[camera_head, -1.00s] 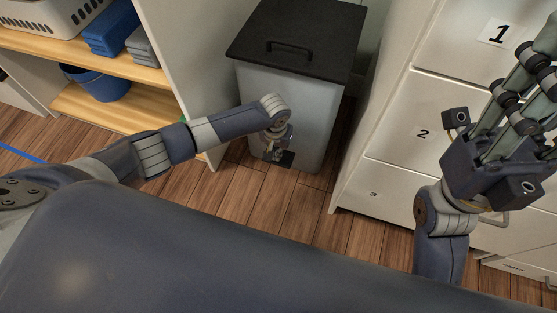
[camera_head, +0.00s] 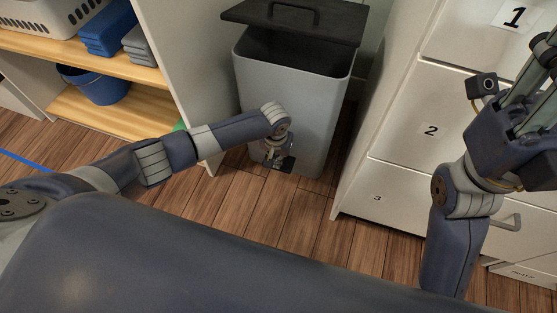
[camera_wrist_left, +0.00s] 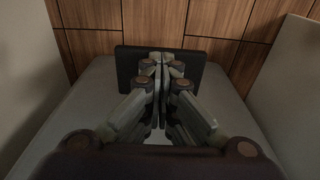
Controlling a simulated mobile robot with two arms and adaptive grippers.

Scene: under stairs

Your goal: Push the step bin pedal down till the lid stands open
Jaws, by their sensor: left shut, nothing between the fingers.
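The grey step bin (camera_head: 292,100) stands between a white panel and the drawer cabinet. Its black lid (camera_head: 296,22) is raised and tilted back, and the dark inside shows below it. The black pedal (camera_head: 288,163) is at the bin's foot; it also shows in the left wrist view (camera_wrist_left: 193,68). My left gripper (camera_head: 274,160) points down at the pedal, its fingers shut and empty. In the left wrist view its fingertips (camera_wrist_left: 160,62) are over the pedal and seem to press on it. My right gripper is cut off at the right edge, its fingertips outside the picture.
A white drawer cabinet (camera_head: 400,160) with numbered drawers stands close on the right. Wooden shelves at left hold a blue bucket (camera_head: 95,84), folded blue cloths (camera_head: 107,30) and a white basket (camera_head: 40,15). The wooden floor before the bin is clear.

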